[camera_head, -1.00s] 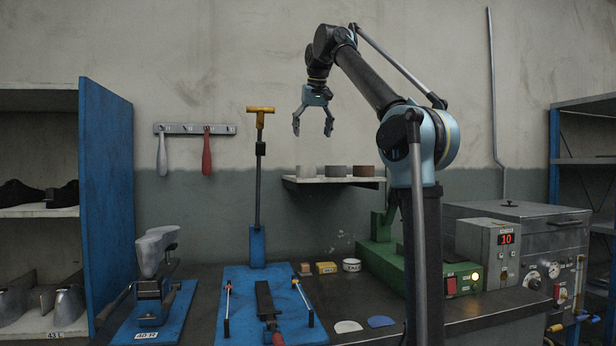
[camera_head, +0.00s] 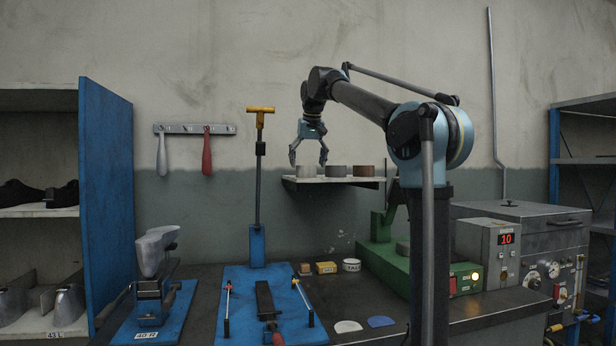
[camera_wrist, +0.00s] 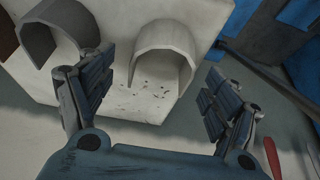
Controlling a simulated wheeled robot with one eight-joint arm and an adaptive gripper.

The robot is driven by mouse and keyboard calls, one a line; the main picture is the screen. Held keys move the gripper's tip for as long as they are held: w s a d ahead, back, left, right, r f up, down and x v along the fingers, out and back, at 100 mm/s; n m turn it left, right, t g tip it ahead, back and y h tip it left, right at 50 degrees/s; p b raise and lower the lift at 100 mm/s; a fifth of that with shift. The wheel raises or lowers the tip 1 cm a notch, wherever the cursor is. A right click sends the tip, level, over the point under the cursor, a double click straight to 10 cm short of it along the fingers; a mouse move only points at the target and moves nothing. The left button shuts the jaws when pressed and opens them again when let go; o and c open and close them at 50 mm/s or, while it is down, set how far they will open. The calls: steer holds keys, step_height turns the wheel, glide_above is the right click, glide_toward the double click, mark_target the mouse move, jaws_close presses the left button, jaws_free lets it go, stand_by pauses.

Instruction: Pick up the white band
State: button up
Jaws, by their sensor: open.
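The white band (camera_head: 306,172) is the leftmost of three curved bands on the wall shelf (camera_head: 335,181). In the wrist view it is a pale arched band (camera_wrist: 166,45), standing with its hollow side toward the camera. My gripper (camera_head: 308,160) is open and empty, pointing down just above the white band in the head view. In the wrist view the two fingers of my gripper (camera_wrist: 155,88) are spread to either side of the band, with a gap on both sides. I see no contact.
A grey band (camera_head: 335,171) and a brown band (camera_head: 364,171) stand to the right on the same shelf. In the wrist view the grey band (camera_wrist: 60,25) is close to the left finger. A tall yellow-handled tool (camera_head: 259,150) stands left of the shelf.

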steer(key=shift+x, duration=1.35)
steer(key=c, duration=1)
steer(key=shift+o, duration=0.2)
steer(key=shift+r, duration=0.1)
